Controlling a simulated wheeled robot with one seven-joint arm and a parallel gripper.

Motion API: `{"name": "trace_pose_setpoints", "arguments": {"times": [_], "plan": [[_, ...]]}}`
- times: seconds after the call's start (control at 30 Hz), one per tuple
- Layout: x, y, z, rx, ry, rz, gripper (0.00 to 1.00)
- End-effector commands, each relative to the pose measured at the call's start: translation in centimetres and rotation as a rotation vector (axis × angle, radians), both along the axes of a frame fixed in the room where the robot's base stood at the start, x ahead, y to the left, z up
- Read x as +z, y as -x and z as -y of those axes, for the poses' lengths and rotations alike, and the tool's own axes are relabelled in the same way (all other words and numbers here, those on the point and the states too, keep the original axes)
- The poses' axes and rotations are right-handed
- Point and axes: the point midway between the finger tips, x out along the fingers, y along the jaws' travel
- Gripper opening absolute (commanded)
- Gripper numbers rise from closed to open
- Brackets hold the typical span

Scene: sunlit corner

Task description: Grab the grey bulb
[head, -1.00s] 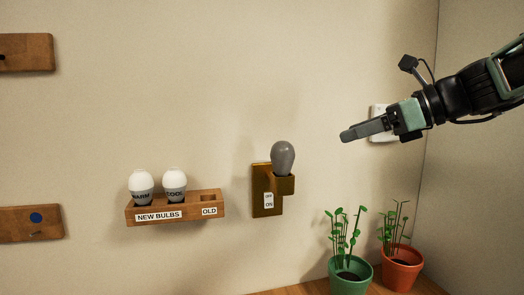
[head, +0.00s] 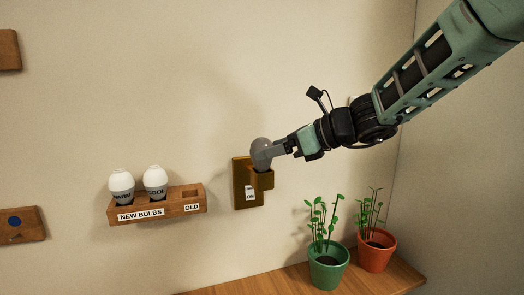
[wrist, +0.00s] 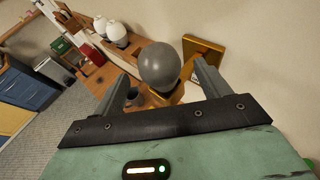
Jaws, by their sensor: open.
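The grey bulb (head: 260,150) stands upright in a brass-coloured wall socket (head: 240,182) with a small switch plate marked ON. My gripper (head: 268,152) has its fingers at the bulb, coming in from the right. In the wrist view the bulb (wrist: 160,65) sits between the two open fingers of my gripper (wrist: 165,80), toward their tips. I cannot tell whether either finger touches it.
A wooden wall rack (head: 158,207) left of the socket holds two white bulbs, marked WARM and COOL; its OLD slot looks empty. A green pot (head: 327,272) and an orange pot (head: 376,256) with plants stand below right on a wooden surface (head: 275,282).

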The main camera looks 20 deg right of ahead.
Motion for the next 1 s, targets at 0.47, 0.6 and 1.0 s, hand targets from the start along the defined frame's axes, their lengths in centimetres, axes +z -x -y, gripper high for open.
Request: {"name": "trace_pose_setpoints", "arguments": {"times": [0.47, 0.6, 1.0], "plan": [[-1.5, -2.1, -2.1, 0.000, 0.001, 0.001, 0.75], [-1.5, -2.1, -2.1, 0.000, 0.000, 0.000, 0.48], [-1.2, -2.1, -2.1, 0.000, 0.000, 0.001, 0.27]]}}
